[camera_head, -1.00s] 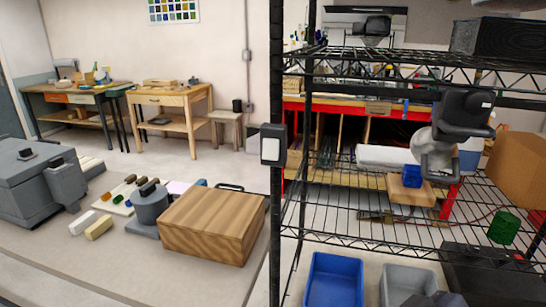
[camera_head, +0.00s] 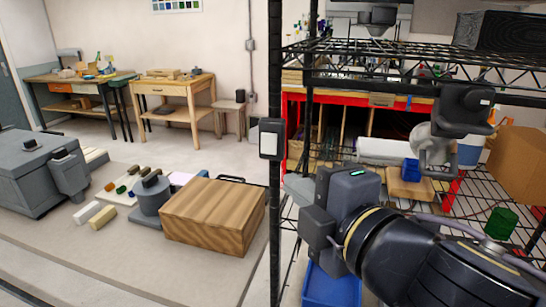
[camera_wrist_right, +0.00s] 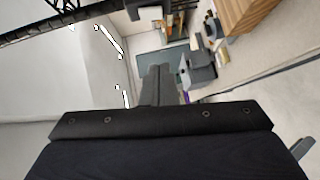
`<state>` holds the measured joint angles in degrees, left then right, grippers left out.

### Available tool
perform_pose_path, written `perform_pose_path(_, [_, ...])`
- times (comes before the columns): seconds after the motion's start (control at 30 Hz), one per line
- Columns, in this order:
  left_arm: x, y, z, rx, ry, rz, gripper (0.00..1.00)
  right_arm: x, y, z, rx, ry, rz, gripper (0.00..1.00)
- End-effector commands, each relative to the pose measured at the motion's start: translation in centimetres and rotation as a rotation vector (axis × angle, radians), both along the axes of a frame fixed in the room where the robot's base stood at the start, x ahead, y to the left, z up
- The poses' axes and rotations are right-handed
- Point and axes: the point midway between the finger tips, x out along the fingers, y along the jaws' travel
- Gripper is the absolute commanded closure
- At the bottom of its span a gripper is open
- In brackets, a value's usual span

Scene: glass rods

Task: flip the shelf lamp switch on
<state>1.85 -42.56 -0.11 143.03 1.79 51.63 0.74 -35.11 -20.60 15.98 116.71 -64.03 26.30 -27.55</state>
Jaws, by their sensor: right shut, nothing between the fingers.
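The lamp switch is a white rocker (camera_head: 270,138) in a black box on the front left post of the wire shelf (camera_head: 275,60). Whether the rocker is on or off cannot be made out. My right gripper (camera_head: 289,186) is in front of the shelf, below and a little right of the switch, apart from it. Its grey fingers point left and are shut with nothing between them. The shut fingers also show in the right wrist view (camera_wrist_right: 160,72), where I cannot make out the switch. My left gripper is not in view.
A wooden box (camera_head: 213,215) and a grey round device (camera_head: 151,196) stand on the bench to the left. A blue bin (camera_head: 330,287) is low in the shelf, partly behind my right arm. A cardboard box (camera_head: 520,165) is at the right. Left of the post looks open at switch height.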

Motion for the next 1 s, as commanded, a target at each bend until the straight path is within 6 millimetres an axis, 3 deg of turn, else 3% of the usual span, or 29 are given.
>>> perform_pose_path(0.47, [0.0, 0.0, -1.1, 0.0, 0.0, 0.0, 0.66, 8.3, 4.2, -1.3, -0.001, 0.006, -0.002, 1.0])
perform_pose_path(0.6, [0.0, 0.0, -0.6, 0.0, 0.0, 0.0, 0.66, 10.4, 3.6, -1.4, 0.001, 0.004, -0.004, 1.0])
perform_pose_path(0.8, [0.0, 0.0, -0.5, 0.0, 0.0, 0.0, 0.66, 11.9, 3.1, -1.7, 0.001, 0.003, -0.002, 1.0])
perform_pose_path(1.0, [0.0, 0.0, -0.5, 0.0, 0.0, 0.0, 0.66, 12.1, 3.1, -1.7, 0.001, 0.002, 0.0, 1.0])
